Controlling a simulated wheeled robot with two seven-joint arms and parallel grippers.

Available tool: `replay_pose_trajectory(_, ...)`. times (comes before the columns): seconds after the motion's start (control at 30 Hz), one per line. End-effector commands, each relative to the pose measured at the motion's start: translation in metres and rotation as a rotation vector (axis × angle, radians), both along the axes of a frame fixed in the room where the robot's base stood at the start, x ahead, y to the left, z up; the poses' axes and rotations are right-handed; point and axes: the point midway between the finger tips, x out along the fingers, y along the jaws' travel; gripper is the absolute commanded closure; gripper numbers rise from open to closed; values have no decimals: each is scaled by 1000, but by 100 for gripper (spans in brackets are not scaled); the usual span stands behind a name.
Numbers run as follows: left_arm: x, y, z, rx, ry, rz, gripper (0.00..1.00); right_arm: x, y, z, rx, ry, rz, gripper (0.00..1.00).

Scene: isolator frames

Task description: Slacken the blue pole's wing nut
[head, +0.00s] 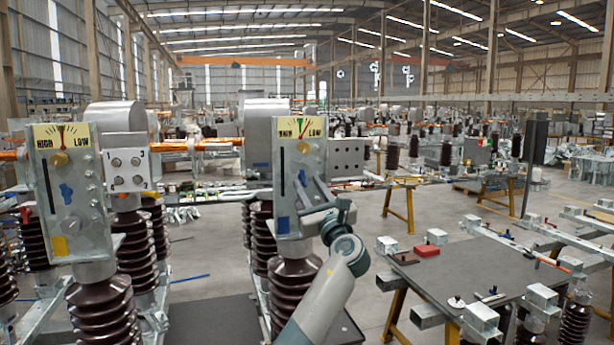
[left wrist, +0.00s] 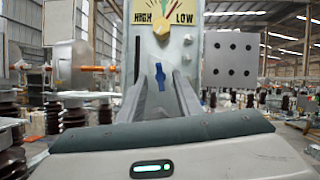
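The blue pole (head: 287,170) is the middle grey box on a brown ribbed insulator, with a blue patch (head: 283,225) low on its face. Its yellow HIGH/LOW dial (head: 312,128) has its needle near the top, slightly right of centre. Its blue wing nut (left wrist: 160,76) shows in the left wrist view, nearly upright. My left gripper (head: 313,194) is in front of the box face. In the left wrist view its fingers (left wrist: 163,80) are apart, framing the nut; contact cannot be told. My right gripper is out of view.
A similar pole (head: 70,215) with a yellow patch and its own blue wing nut (head: 66,192) stands left. A grey plate with holes (head: 347,156) is right of the blue pole. A dark-topped table (head: 470,268) with small parts is at right.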

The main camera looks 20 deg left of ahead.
Motion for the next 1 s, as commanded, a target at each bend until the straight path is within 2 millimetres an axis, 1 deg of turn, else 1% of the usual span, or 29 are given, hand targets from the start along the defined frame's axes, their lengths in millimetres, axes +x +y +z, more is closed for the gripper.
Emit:
replay_pose_trajectory(0.03, 4, 3, 4, 1, 2, 2, 68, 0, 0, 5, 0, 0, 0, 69)
replay_pose_trajectory(0.2, 10, 8, 6, 0, 0, -1, 68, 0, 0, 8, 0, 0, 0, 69)
replay_pose_trajectory(0.5, 11, 9, 6, 0, 0, 0, 68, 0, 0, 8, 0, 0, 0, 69)
replay_pose_trajectory(0.53, 11, 9, 6, 0, 0, -1, 70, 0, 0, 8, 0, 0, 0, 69)
replay_pose_trajectory(0.57, 11, 9, 5, 0, 0, 0, 77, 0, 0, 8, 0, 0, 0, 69)
replay_pose_trajectory(0.6, 11, 9, 5, 0, 0, 0, 87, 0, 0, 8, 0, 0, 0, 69)
replay_pose_trajectory(0.67, 11, 9, 5, 0, 0, 0, 100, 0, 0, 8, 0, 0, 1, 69)
replay_pose_trajectory(0.87, 11, 9, 5, -1, -1, 0, 100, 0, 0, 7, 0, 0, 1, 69)
replay_pose_trajectory(1.0, 11, 8, 4, -13, -9, 0, 100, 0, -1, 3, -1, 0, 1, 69)
